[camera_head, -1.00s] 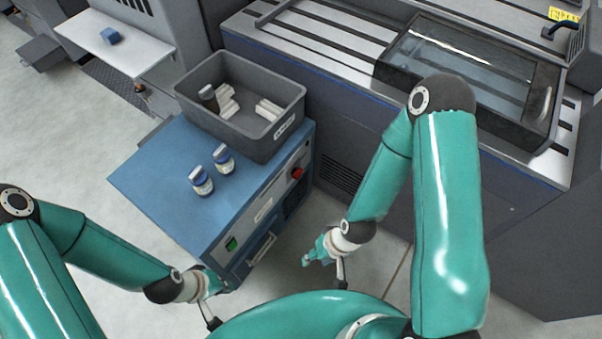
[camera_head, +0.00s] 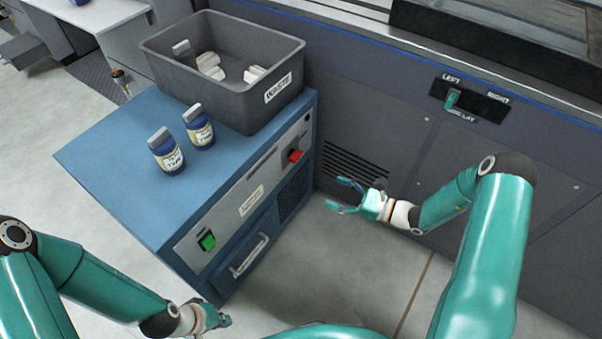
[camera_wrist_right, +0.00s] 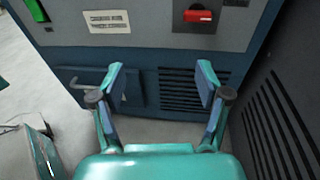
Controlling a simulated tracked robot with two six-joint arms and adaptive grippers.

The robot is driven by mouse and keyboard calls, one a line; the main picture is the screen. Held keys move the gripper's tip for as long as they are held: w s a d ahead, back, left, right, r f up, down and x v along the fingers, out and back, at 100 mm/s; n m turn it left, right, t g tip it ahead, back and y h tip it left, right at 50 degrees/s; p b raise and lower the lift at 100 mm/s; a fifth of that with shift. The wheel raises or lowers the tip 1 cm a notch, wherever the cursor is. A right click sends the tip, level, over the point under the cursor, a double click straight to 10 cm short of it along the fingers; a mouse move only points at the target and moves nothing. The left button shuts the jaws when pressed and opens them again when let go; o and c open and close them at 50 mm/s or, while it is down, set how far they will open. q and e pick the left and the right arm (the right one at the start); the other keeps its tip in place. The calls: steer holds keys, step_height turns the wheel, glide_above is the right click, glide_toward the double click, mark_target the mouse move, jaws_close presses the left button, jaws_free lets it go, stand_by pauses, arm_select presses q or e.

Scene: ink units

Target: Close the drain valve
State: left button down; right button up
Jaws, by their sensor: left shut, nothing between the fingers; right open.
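A red lever handle (camera_head: 294,156) is on the front panel of the blue cabinet, and I take it to be the drain valve. In the right wrist view the red handle (camera_wrist_right: 199,15) lies roughly level across a dark plate. My right gripper (camera_head: 341,195) is open and empty, to the right of the cabinet front and below the red handle. In its wrist view the open fingers (camera_wrist_right: 160,75) face the panel, with the handle above and right, apart from them. My left gripper (camera_head: 223,319) is shut and empty, low near the cabinet's bottom front corner.
The blue cabinet (camera_head: 110,160) carries two labelled bottles (camera_head: 166,152) and a grey bin (camera_head: 190,85). Its front has a green switch (camera_head: 207,241) and a drawer handle (camera_head: 250,257). A grey machine (camera_head: 400,140) with a lever plate (camera_head: 468,100) stands right. Floor before the cabinet is clear.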

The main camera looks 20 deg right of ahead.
steer(key=w+d+m+t, duration=0.1)
steer(key=w+d+t, duration=0.1)
steer(key=d, duration=0.2)
arm_select(q)
step_height(320, 180, down, 5)
steer(key=b, duration=0.4)
steer(key=shift+f, duration=0.1)
arm_select(e)
steer(key=h, duration=0.1)
glide_toward(300, 156)
steer(key=shift+m+t, duration=0.3)
steer(key=x, duration=1)
steer(key=shift+s+a+f, duration=0.1)
steer(key=shift+a+f, duration=0.1)
steer(key=shift+a, duration=0.1)
steer(key=c, duration=1.2)
steer(key=shift+o, duration=0.2)
steer(key=shift+d, duration=0.15)
